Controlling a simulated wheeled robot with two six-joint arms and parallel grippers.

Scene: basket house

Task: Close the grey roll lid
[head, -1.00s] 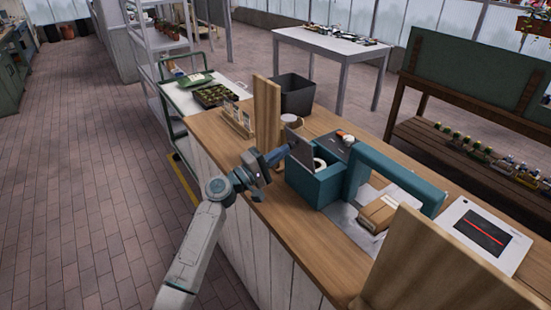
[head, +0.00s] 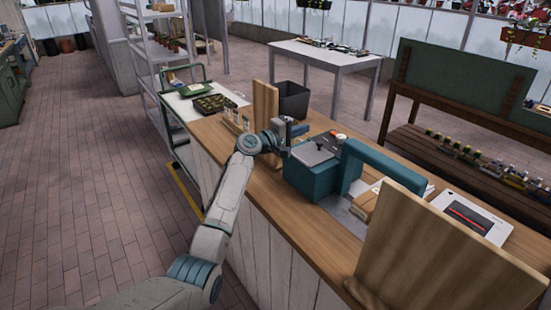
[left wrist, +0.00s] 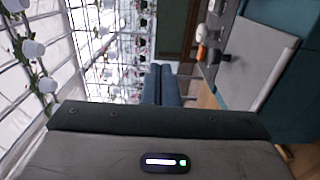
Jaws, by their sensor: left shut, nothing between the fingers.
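The grey roll lid (head: 315,152) lies over the top of the teal box (head: 312,182) on the wooden counter and looks flat or nearly so; I cannot tell whether it is fully flush. It hides the white roll. In the left wrist view the lid (left wrist: 252,62) shows as a grey panel at the right. My left gripper (head: 302,130) is shut and empty, above and just behind-left of the lid, seemingly apart from it. Its blue fingers (left wrist: 161,84) are together in the left wrist view. My right gripper is not in view.
A teal arch (head: 385,160) joins the box on the right, with a cardboard package (head: 363,203) near it. A wooden board (head: 265,110) stands upright behind my left gripper, near a dark bin (head: 292,98). A larger wooden board (head: 440,255) stands at the front right.

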